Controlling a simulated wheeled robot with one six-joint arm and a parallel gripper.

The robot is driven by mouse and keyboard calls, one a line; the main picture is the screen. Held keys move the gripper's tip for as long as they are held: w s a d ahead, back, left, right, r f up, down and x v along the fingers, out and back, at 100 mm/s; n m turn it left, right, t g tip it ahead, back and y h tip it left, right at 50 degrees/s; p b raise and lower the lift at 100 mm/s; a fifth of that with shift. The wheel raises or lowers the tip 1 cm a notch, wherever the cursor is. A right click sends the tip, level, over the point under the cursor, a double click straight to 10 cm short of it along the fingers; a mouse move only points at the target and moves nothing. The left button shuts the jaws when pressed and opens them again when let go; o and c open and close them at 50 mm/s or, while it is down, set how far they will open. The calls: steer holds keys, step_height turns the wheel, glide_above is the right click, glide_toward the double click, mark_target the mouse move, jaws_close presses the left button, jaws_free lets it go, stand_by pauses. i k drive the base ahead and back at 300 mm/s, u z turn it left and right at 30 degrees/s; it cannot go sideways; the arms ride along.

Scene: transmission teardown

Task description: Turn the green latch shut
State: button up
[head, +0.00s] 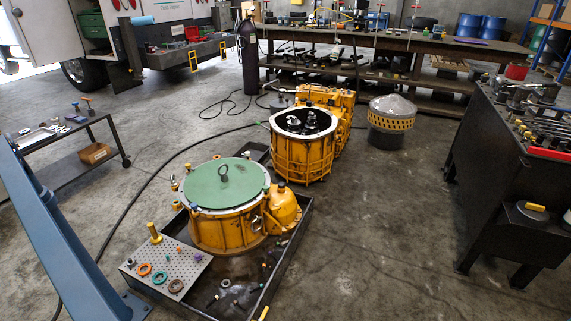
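A yellow round housing (224,232) stands in the black tray at the centre left. A green disc lid (225,184) with a dark ring on top lies over its opening. Small fittings show around the rim, such as one at the left side (174,184); they are too small to tell which is the green latch or how it is turned. My gripper is not in view.
The black tray (285,262) holds a perforated plate (192,266) with coloured rings, and loose small parts. An open yellow housing (302,152) stands behind. A blue steel beam (62,245) crosses the left foreground. A black bench (500,165) stands right; floor between is clear.

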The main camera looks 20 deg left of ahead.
mark_target(266, 188)
steer(key=i, duration=3)
steer(key=u, duration=2.3)
